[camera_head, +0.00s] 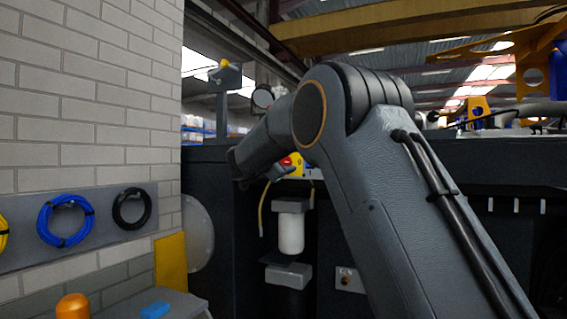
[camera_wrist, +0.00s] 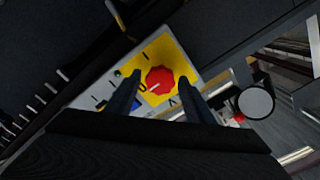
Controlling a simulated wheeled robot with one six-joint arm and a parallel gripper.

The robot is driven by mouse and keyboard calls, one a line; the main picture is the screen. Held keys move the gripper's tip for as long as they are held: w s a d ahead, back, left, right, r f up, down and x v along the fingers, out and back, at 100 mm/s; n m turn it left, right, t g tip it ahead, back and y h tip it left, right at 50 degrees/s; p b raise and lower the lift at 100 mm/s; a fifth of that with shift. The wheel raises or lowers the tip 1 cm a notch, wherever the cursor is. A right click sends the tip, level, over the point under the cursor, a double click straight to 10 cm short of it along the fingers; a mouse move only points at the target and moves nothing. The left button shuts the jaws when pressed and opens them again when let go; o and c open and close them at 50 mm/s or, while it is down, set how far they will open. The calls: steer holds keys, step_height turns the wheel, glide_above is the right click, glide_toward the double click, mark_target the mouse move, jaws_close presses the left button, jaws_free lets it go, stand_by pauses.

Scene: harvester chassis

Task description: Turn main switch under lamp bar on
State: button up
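The main switch is a red rotary knob (camera_wrist: 160,80) on a yellow plate (camera_wrist: 184,66) in the wrist view. A pale mark shows on the knob's face, and short black marks are on the plate. In the head view the red knob (camera_head: 287,161) and yellow plate (camera_head: 298,170) show small, partly hidden behind my arm's end. My gripper (camera_wrist: 158,83) is open, with one dark finger to the left and one to the right of the knob. Gaps show between fingers and knob; I cannot tell how far the tips are from the plate.
A white cylinder (camera_head: 291,232) hangs below the plate, with hoses beside it. A round disc (camera_wrist: 256,102) is right of my fingers. A brick wall (camera_head: 90,90) with a blue cable coil (camera_head: 65,220) stands at left. My arm hides much of the dark chassis (camera_head: 212,205).

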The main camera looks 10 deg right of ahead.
steer(key=c, duration=0.8)
steer(key=shift+m+b, duration=0.4)
steer(key=m+b, duration=0.2)
steer(key=m, duration=0.1)
steer(key=shift+f+b, duration=0.15)
steer(key=shift+b, duration=0.2)
steer(key=m+b, duration=0.5)
steer(key=shift+f, duration=0.1)
steer(key=m+b, duration=0.4)
steer(key=m, duration=0.1)
steer(key=shift+m+b, duration=0.35)
steer(key=shift+m, duration=0.05)
steer(key=shift+m+b, duration=1.35)
steer(key=shift+m, duration=0.25)
